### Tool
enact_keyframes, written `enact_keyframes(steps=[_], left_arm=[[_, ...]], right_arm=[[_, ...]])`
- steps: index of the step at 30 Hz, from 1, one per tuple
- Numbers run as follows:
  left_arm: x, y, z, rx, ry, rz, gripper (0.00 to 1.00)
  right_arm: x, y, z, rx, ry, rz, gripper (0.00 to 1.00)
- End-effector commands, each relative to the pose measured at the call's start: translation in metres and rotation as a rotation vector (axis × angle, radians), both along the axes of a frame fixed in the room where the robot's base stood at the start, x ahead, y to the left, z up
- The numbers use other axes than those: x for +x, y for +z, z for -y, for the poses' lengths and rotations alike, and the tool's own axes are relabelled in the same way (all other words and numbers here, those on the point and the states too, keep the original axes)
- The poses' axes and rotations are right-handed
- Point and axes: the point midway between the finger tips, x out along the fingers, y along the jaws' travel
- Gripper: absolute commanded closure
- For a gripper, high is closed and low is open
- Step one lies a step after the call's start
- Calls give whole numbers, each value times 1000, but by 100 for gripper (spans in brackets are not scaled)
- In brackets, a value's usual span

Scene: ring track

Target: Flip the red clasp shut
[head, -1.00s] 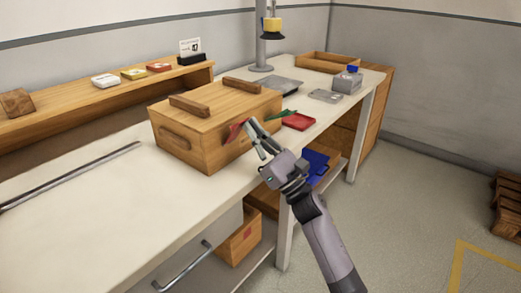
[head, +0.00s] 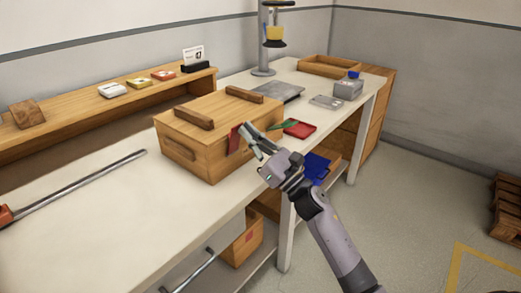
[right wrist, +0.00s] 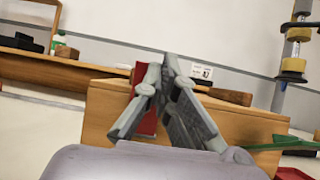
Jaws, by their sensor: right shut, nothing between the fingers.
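The wooden box (head: 190,160) stands on the white workbench, its lid down. The red clasp (head: 235,139) is on the box's front face and now hangs close to upright against it. My right gripper (head: 247,129) is shut and empty, with its fingertips just right of the clasp at the box front. In the right wrist view the clasp (right wrist: 148,123) shows behind the left finger, which hides part of it. I cannot tell whether the fingers touch it, or whether it is fully latched. My left gripper is not in view.
A red tray (head: 299,129) and a green item (head: 284,126) lie right of the box, close to my right gripper. A metal post (head: 263,45) stands behind. A long metal bar (head: 80,184) lies on the bench at left, where the top is mostly clear.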

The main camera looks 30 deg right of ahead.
Motion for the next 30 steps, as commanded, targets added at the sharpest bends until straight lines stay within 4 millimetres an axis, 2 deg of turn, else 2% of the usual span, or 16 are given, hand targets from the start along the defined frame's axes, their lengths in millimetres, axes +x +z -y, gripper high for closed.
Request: enact_keyframes(steps=[1,7,8,9,17,30], left_arm=[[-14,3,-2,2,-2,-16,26],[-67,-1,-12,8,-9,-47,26],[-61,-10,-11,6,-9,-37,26],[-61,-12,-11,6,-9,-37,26],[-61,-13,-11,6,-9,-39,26],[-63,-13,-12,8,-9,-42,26]], right_arm=[[1,9,-1,-11,2,-23,100],[5,14,-3,-49,2,-118,100],[5,4,-3,-44,2,-113,100],[5,3,-3,-43,2,-110,100],[0,0,0,-42,2,-108,100],[-53,-25,21,-42,1,-109,100]])
